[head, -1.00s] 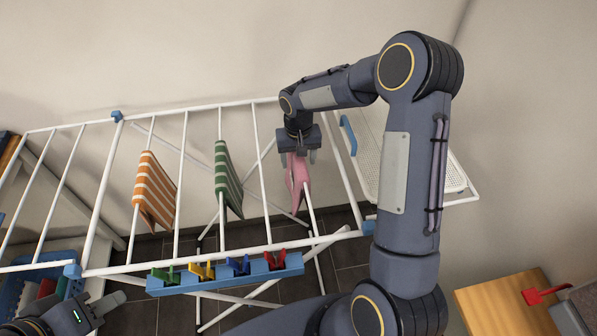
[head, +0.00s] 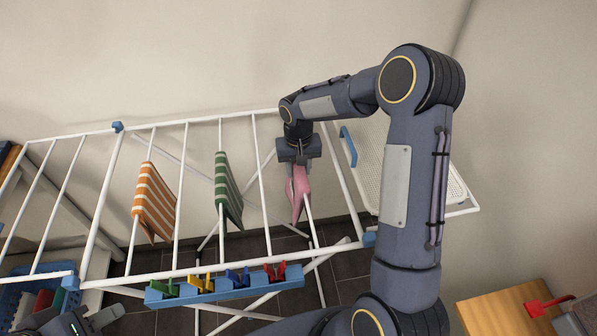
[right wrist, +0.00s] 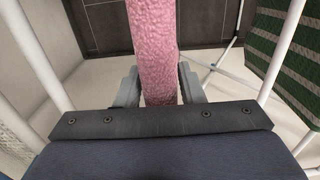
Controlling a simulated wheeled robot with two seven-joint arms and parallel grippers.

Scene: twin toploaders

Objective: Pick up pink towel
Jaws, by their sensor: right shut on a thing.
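The pink towel (head: 299,191) hangs over a rail at the right part of the white drying rack (head: 112,168) in the head view. My right gripper (head: 299,168) comes down over it from above and is shut on its upper part. In the right wrist view the pink towel (right wrist: 155,50) runs between the two grey fingers (right wrist: 158,88). Whether the towel still touches the rail is hidden. My left gripper (head: 98,316) is at the lower left corner, with its fingers partly in view beside a blue basket.
Coloured clothespins sit on a blue strip (head: 220,290) at the rack's front. A blue basket (head: 18,290) with cloths stands lower left. A wooden surface (head: 505,305) is lower right.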

